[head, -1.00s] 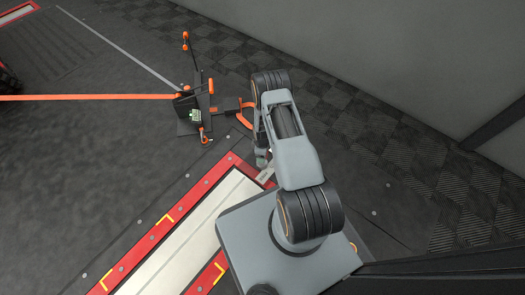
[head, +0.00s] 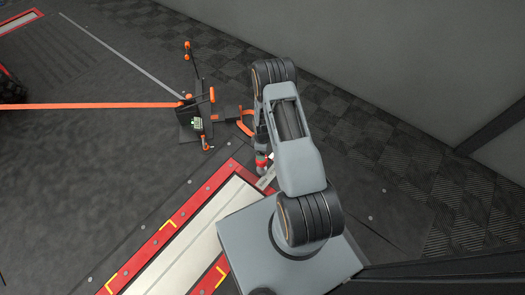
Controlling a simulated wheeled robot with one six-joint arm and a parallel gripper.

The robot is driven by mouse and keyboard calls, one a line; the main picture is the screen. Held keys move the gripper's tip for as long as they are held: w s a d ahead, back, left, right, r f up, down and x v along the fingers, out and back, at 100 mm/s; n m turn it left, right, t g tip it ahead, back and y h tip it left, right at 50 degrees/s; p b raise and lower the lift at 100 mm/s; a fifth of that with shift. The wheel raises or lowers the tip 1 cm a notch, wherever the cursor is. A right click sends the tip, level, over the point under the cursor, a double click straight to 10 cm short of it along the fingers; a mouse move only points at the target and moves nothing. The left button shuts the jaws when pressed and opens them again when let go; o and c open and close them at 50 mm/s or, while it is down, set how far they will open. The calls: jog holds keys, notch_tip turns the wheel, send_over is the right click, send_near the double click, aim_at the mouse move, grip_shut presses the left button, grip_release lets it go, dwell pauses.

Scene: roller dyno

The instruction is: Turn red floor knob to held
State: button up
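A small red piece (head: 261,162) shows just left of my arm, at the upper right end of the red-framed floor strip. It may be the red floor knob, but it is too small and too covered to be sure, and its setting cannot be read. My gripper (head: 264,171) points down beside my arm links, close to this red piece and mostly hidden. I cannot tell whether its fingers are open or shut, or whether they touch the red piece.
A red-framed floor strip (head: 185,223) with a pale middle runs to the lower left. A black and orange strap stand (head: 190,122) is left of my arm, with a taut orange strap (head: 90,106). A grey wall (head: 420,60) stands at the right. The dark floor at left is mostly clear.

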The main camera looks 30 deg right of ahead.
jog(key=shift+r+p, duration=0.5)
jog(key=shift+r, duration=1.35)
jog(key=a+r+m+t+p, duration=0.3)
jog(key=r+p, duration=1.3)
jog(key=r, duration=2.2)
jog(key=s+a+r+m+p, duration=0.2)
jog(key=s+r+p, duration=0.3)
jog(key=r, duration=0.6)
jog(key=s+a+r+m+p, duration=0.2)
jog(key=s+r+p, duration=0.3)
jog(key=r, duration=0.7)
jog(key=s+a+r+m+p, duration=0.3)
jog(key=s+r+p, duration=0.2)
jog(key=r, duration=0.6)
jog(key=shift+s+r+t+p, duration=0.2)
jog(key=shift+s+t+p, duration=0.15)
jog(key=shift+p, duration=0.6)
